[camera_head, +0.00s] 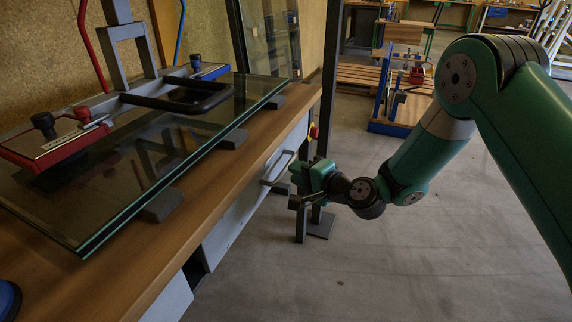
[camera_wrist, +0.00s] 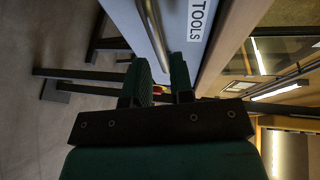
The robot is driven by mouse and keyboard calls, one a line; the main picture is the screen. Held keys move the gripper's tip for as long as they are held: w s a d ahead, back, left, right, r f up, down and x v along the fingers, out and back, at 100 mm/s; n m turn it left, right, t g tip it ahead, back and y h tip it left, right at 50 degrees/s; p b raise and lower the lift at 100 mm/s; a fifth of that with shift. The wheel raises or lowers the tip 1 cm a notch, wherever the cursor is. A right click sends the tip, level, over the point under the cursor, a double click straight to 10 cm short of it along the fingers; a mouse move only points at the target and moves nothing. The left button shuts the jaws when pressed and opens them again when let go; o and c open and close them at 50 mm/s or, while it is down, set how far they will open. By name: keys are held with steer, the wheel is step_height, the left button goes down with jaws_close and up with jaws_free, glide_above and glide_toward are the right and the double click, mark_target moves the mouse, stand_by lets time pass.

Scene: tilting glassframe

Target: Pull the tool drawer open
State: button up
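The tool drawer (camera_head: 238,208) is a grey front under the wooden bench top and looks closed. Its bar handle (camera_head: 277,170) stands off the front. In the wrist view the drawer front (camera_wrist: 178,30) carries a white TOOLS label (camera_wrist: 198,20), and the handle (camera_wrist: 152,32) runs down toward the gap between my fingers. Whether the fingers touch the handle is hard to tell.
A glass pane (camera_head: 165,165) with a suction lifting frame (camera_head: 190,95) lies on blocks on the bench top (camera_head: 225,165). A dark metal stand (camera_head: 318,222) is on the floor behind my gripper.

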steer(key=shift+x, duration=2.3)
steer(key=shift+c, duration=0.3)
jaws_close()
